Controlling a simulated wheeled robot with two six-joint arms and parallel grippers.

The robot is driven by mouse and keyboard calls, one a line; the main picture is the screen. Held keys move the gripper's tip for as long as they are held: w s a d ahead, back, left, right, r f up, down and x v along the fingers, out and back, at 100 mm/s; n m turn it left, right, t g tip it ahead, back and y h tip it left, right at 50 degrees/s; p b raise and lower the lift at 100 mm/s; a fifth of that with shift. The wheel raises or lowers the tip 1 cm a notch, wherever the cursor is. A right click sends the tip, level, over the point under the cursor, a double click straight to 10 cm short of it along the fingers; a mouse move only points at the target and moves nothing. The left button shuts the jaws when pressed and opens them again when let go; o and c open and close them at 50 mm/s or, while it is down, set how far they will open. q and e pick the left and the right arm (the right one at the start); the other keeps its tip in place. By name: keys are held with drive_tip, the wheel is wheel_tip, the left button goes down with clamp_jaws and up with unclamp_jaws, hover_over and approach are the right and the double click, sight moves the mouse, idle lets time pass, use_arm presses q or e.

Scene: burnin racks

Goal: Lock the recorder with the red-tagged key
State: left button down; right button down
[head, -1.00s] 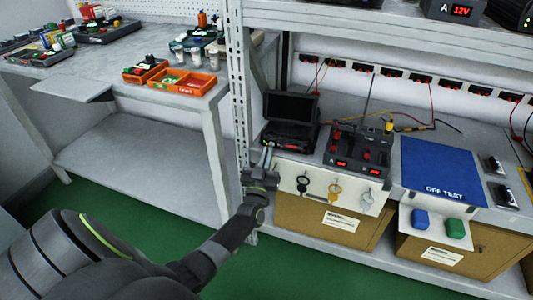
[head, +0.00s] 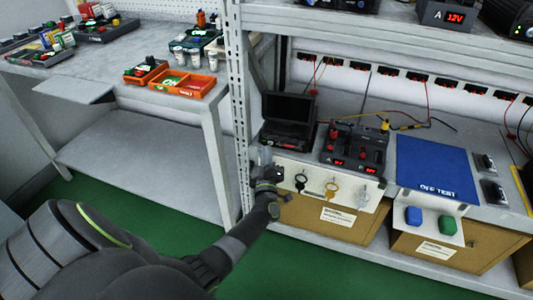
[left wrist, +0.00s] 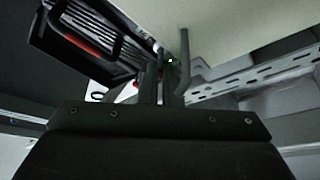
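The recorder (head: 288,118), a black unit with a raised dark screen, stands on the bench's left end; its slotted black side with a red strip also shows in the left wrist view (left wrist: 88,42). My left gripper (head: 265,156) is upright at the bench's front edge, just below and left of the recorder. A black key (head: 301,183), a yellow key (head: 332,190) and a grey key (head: 363,200) hang on the white front panel. No red tag can be made out on them. A small red spot beside the fingers is unclear.
A metal rack post (head: 236,110) stands close left of my gripper. A dark device with red displays (head: 355,150) and a blue mat (head: 432,168) lie right of the recorder. Cardboard boxes (head: 335,215) sit below. The left table (head: 120,70) holds orange trays (head: 195,85).

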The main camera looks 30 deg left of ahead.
use_arm(q)
drive_tip(key=shift+f, duration=0.1)
use_arm(e)
drive_tip(key=shift+s+f, duration=0.1)
drive_tip(key=shift+f, duration=0.05)
use_arm(q)
drive_tip(key=c, duration=1.9)
unclamp_jaws()
drive_tip(key=shift+s, duration=0.1)
